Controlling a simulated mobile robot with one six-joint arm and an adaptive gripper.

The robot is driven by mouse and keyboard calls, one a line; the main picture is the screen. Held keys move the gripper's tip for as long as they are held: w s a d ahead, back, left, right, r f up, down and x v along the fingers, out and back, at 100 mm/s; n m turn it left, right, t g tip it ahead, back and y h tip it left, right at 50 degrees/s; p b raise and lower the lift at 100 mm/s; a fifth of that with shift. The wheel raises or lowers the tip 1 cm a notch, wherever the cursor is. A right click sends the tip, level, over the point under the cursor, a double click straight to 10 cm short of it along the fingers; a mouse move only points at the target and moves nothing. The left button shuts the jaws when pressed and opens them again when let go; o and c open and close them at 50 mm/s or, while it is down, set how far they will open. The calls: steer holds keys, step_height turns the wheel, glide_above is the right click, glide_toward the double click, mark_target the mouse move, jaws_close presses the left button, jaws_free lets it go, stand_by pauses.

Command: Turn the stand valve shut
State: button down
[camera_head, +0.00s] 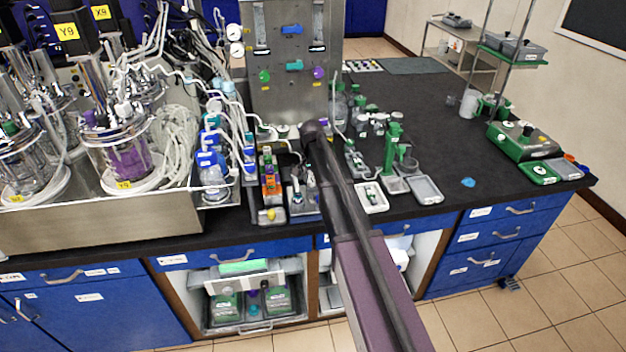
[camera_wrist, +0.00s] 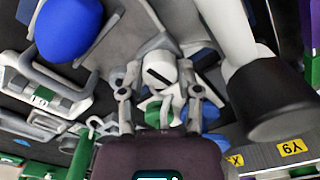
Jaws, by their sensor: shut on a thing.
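In the wrist view, the two fingers of my gripper (camera_wrist: 160,82) come together on either side of a small white round part with a dark slot, which looks like the stand valve (camera_wrist: 159,66). The fingers are closed on it. A green part (camera_wrist: 156,112) shows between the fingers, nearer the palm. In the head view, my arm reaches over the bench front to a group of small stands and bottles. My arm covers the valve there, and I cannot make out the fingertips. How far the valve is turned cannot be told.
A blue round object (camera_wrist: 68,28) and a dark cylinder (camera_wrist: 272,98) are close by in the wrist view. In the head view, a bioreactor vessel (camera_head: 122,150) stands at left, a steel panel (camera_head: 290,100) behind, and a white tray (camera_head: 371,197) to the right. The right bench top is mostly clear.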

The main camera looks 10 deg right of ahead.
steer(key=shift+a+m, duration=0.15)
steer(key=shift+m, duration=0.55)
steer(key=shift+c, duration=1.5)
jaws_free()
steer(key=shift+r, duration=0.1)
